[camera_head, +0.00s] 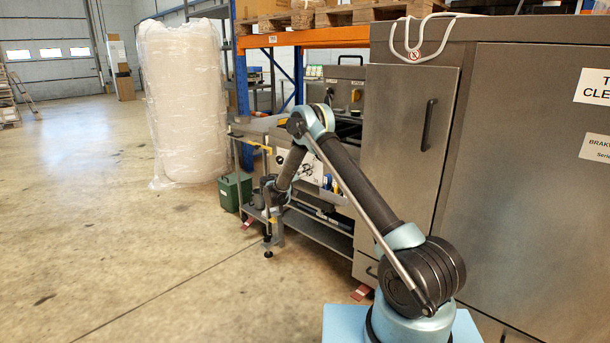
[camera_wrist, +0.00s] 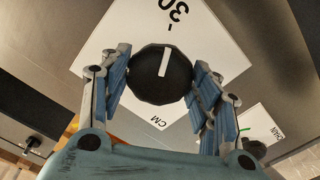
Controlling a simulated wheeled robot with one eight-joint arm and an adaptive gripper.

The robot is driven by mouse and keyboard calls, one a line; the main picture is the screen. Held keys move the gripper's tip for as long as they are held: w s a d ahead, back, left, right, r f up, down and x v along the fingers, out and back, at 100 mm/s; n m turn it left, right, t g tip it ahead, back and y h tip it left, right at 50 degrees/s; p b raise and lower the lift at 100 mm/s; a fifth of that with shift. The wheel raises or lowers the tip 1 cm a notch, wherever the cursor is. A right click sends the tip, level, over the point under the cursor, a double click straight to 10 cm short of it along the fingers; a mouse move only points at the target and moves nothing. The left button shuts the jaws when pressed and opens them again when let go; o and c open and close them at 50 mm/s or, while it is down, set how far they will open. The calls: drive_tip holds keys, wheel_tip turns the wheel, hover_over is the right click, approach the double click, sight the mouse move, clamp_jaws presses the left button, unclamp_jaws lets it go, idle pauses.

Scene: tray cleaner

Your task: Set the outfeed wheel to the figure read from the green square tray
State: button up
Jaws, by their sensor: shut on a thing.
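A black round wheel (camera_wrist: 160,75) with a white pointer bar shows in the wrist view. It sits on a white square dial plate (camera_wrist: 225,40) that bears the figure 30 and the letters CM. My gripper (camera_wrist: 161,70) has its two blue-padded fingers on either side of this wheel and is shut on it. The pointer bar stands nearly upright in the picture, a little tilted. Whether this is the outfeed wheel cannot be read here. The green square tray is not seen in either view. In the head view my arm reaches towards the machine's left end.
A second dark knob (camera_wrist: 253,149) and a small white label (camera_wrist: 262,128) with a green mark lie right of my gripper. In the head view, a dark green container (camera_head: 235,192) stands on the floor by the low shelf. A wrapped white stack (camera_head: 182,100) stands behind; floor at left is clear.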

drive_tip(key=o, duration=1)
drive_tip(key=shift+o, duration=0.2)
drive_tip(key=v, duration=1.2)
drive_tip(key=shift+w+a+f, duration=0.1)
